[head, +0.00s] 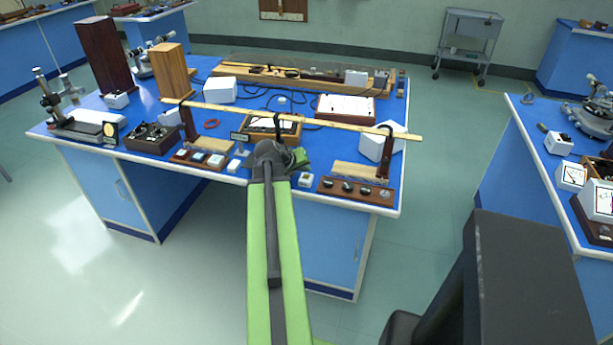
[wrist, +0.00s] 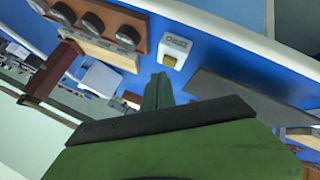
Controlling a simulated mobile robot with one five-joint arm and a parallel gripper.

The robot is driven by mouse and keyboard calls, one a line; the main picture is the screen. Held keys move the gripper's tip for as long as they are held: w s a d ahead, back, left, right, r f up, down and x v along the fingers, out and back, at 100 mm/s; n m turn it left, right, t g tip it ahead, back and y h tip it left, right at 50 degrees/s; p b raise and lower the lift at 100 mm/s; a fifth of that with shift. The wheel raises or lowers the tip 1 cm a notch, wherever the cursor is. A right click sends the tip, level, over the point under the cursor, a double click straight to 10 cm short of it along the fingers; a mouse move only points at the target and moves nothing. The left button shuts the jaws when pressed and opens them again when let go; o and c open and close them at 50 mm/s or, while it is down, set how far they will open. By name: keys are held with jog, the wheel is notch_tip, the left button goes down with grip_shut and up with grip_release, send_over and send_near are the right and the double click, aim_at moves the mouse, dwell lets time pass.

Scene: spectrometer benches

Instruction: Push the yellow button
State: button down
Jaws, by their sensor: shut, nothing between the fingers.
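A small white box (wrist: 175,47) with dark lettering stands near the bench edge in the wrist view. A yellow button (wrist: 168,61) shows on its lower side in that view. In the head view a small white box (head: 305,180) stands at the front edge of the blue bench, just right of my wrist; its button is too small to make out there. My gripper (wrist: 158,78) is shut and empty. In the wrist view its tips appear just below the yellow button, with a gap between. In the head view my green gripper (head: 301,158) is partly hidden behind my wrist joint.
A brown strip with several dark knobs (head: 357,189) lies right of the box. A long wooden ruler (head: 330,124) spans wooden supports behind my gripper. Small switch boxes (head: 198,158) stand to the left. A second blue bench (head: 527,130) is at the right, beyond open floor.

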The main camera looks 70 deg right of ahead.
jog(key=shift+f, duration=0.1)
dwell(0.4)
jog(key=shift+f+b, duration=0.3)
jog(key=shift+b, duration=0.1)
jog(key=shift+f+b, duration=0.5)
dwell(0.4)
jog(key=shift+r, duration=0.15)
jog(key=shift+r+p, duration=0.8)
jog(key=shift+p, duration=0.15)
notch_tip(320, 180, up, 5)
jog(key=p, duration=0.5)
